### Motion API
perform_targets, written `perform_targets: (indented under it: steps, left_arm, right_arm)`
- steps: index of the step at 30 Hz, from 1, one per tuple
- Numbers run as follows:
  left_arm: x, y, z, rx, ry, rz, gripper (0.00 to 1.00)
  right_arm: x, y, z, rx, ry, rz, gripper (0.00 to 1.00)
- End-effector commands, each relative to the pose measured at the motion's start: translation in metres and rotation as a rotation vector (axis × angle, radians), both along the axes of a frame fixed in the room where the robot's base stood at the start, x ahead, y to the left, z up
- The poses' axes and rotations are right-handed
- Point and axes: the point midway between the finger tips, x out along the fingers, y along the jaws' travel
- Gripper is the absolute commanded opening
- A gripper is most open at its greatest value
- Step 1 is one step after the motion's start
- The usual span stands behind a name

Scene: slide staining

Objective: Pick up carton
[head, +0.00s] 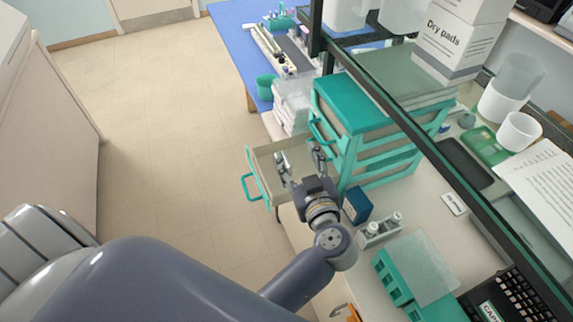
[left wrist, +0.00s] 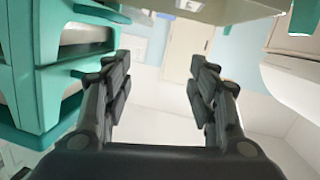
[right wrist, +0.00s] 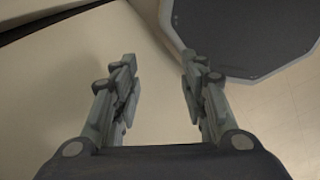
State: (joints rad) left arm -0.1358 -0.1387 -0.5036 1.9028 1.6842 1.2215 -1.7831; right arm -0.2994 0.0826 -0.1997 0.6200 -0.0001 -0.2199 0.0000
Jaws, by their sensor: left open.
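A white and grey carton marked "Dry pads" (head: 455,45) stands on the glass shelf at the upper right in the head view. A small dark blue box (head: 357,205) sits on the bench beside my left wrist; I cannot tell which of these is the carton meant. My left gripper (head: 301,162) is open and empty, at the pulled-out drawer (head: 262,160) of the teal drawer unit (head: 335,95). Its spread fingers show in the left wrist view (left wrist: 158,65). My right gripper (right wrist: 158,65) is open and empty in the right wrist view, above pale flooring.
A white slide holder (head: 380,230) and a teal rack (head: 395,280) stand on the bench near my left arm. The shelf's dark edge (head: 430,150) runs diagonally over the bench. White cups (head: 518,130) stand at the right. The floor at left is clear.

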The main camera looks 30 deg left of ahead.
Motion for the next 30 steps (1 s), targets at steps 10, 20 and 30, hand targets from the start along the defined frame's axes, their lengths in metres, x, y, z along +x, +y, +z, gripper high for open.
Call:
perform_targets:
  steps: [10,20,30]
  left_arm:
    - [-0.02,-0.001,-0.044,-0.037,0.254,0.088,0.53]
    - [0.007,0.031,-0.062,-0.038,0.257,0.09,0.53]
    - [0.029,0.057,-0.071,-0.037,0.256,0.09,0.53]
  right_arm:
    - [0.0,0.0,0.003,0.0,0.0,-0.001,0.4]
    - [-0.001,0.001,0.014,0.001,0.001,-0.002,0.4]
    - [-0.001,0.006,0.033,0.007,0.001,-0.002,0.4]
